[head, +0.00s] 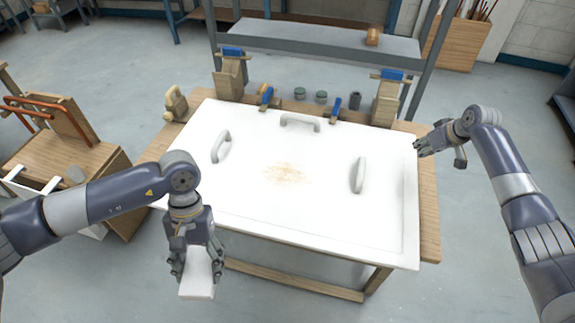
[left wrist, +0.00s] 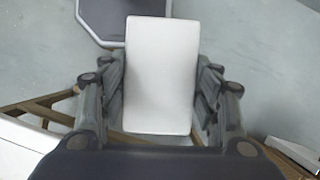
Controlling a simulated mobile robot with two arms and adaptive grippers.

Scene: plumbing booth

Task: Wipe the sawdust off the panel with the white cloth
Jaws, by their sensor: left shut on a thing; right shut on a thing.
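The white panel (head: 240,190) lies flat on the wooden workbench. A patch of tan sawdust (head: 287,174) is spread near its middle. My left gripper (head: 197,274) is shut on the white cloth (head: 197,287), which looks like a flat rectangular pad. It holds the cloth off the near left side of the panel, clear of it. In the left wrist view the cloth (left wrist: 161,75) sits between the fingers. My right gripper (head: 420,148) is shut at the panel's right edge; its fingers partly hide the grip.
Three grey handles, at left (head: 221,147), back (head: 300,122) and right (head: 358,175), stand up from the panel around the sawdust. Blue-handled clamps (head: 231,75) and small jars line the bench's back. A wooden cart (head: 65,160) stands at left.

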